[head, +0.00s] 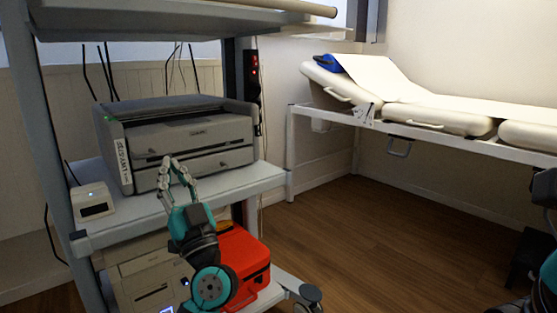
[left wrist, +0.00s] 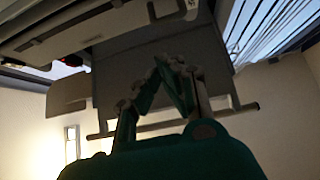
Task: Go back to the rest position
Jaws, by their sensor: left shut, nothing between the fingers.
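My left gripper (head: 172,164) is raised in front of the cart, with its fingers pointing up and shut on nothing. In the head view it overlaps the front of the grey printer-like device (head: 185,135) on the middle shelf; whether it touches cannot be told. In the left wrist view the fingertips (left wrist: 170,62) come together below the underside of grey panels, with nothing between them. My right gripper does not show clearly; only a dark and teal part of my arm is at the right edge of the head view.
The cart's middle shelf (head: 236,187) also holds a small white box (head: 93,201). A red case (head: 243,257) sits low on the cart behind my left arm. An examination bed (head: 440,115) stands along the right wall. The wooden floor (head: 390,225) between is clear.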

